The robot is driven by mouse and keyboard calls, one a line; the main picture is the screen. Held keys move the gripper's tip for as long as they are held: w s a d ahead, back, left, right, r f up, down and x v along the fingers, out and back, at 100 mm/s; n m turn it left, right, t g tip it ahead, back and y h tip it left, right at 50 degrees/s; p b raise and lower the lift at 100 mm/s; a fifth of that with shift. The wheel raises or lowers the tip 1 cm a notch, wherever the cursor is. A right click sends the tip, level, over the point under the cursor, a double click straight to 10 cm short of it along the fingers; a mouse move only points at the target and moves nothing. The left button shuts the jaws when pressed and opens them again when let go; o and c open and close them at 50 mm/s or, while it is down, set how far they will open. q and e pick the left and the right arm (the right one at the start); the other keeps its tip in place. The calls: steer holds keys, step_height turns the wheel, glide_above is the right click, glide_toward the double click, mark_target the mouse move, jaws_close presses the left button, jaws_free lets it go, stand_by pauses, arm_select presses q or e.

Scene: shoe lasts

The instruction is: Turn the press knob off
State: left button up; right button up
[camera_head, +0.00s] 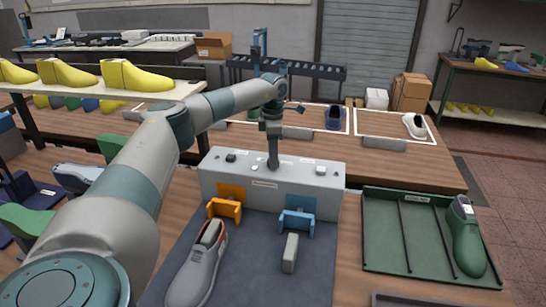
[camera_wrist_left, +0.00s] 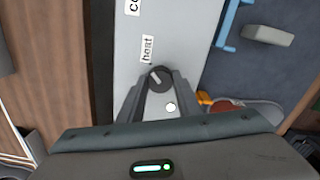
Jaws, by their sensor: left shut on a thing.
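The grey press box (camera_head: 325,182) stands on the bench, with knobs and labels on its top. My left gripper (camera_head: 273,165) points down onto the box top. In the left wrist view its fingers (camera_wrist_left: 159,92) are shut on a dark round knob (camera_wrist_left: 160,76) with a light pointer line. A label reading "heat" (camera_wrist_left: 148,48) lies just beyond this knob. A white button (camera_wrist_left: 170,107) sits beside the fingers. Another dark knob (camera_head: 231,157) is at the box's left; its label is too small to read. My right gripper is not in view.
An orange bracket (camera_head: 226,208) and a blue bracket (camera_head: 297,223) stand before the box. A grey shoe (camera_head: 194,275) and a grey block (camera_head: 290,253) lie on the dark mat. A green tray (camera_head: 385,258) with a green last (camera_head: 467,240) is at right.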

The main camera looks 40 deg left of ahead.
arm_select(q)
steer(key=shift+n, duration=0.4)
steer(key=n, duration=0.3)
steer(key=shift+r+p, duration=0.1)
steer(key=shift+p, duration=0.25)
steer(key=n, duration=0.5)
steer(key=shift+n+p, duration=0.35)
steer(key=shift+n, duration=0.05)
steer(key=n, duration=0.5)
steer(key=shift+p, duration=0.4)
steer(key=shift+w+a+n, duration=0.1)
steer(key=shift+n, duration=1.6)
steer(key=o, duration=1)
steer(key=shift+o, duration=0.2)
